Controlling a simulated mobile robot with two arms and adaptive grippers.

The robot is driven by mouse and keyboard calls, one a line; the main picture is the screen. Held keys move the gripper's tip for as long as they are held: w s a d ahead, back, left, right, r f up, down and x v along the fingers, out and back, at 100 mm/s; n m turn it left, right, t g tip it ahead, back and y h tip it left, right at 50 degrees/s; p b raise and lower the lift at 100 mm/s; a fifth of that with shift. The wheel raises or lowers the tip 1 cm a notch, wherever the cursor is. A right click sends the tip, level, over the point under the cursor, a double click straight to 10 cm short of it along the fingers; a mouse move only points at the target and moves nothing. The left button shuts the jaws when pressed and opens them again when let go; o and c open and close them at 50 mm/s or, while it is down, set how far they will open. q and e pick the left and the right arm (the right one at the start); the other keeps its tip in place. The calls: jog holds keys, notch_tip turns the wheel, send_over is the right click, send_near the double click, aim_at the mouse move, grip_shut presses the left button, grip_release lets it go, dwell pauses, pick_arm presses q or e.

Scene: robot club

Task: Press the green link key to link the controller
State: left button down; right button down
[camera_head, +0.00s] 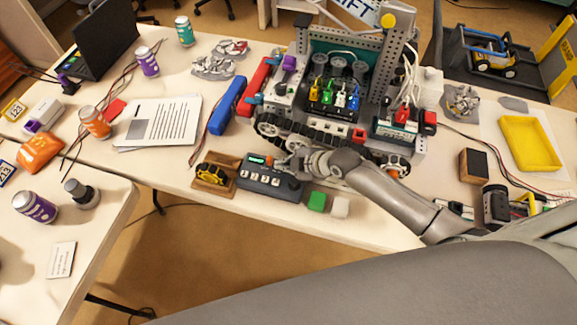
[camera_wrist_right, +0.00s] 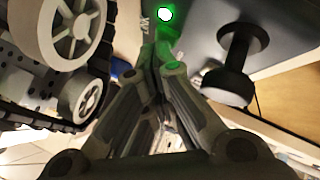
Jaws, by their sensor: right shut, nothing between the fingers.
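The dark controller (camera_head: 262,182) lies near the front edge of the table, with a small lit green display, several pale keys and a black joystick. My right gripper (camera_head: 281,164) is over its upper right part, fingers shut with nothing between them. In the right wrist view the shut fingertips (camera_wrist_right: 160,62) are close to a bright green-glowing spot (camera_wrist_right: 165,14) on the controller (camera_wrist_right: 205,20), and green light falls on them. I cannot tell whether they touch it. The joystick (camera_wrist_right: 235,65) stands to their right. In the head view the gripper hides the green key. My left gripper is not in view.
A tracked robot (camera_head: 335,110) stands right behind the controller; its track (camera_wrist_right: 80,90) is close on the left in the wrist view. A green block (camera_head: 317,201) and a white block (camera_head: 340,207) lie to the right. A wooden block with yellow part (camera_head: 212,175) is on the left.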

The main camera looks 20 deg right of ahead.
jog(key=shift+r+p, duration=0.5)
jog(key=shift+r, duration=0.25)
notch_tip(320, 180, up, 5)
jog(key=p, duration=0.4)
jog(key=shift+p, duration=0.35)
dwell(0.5)
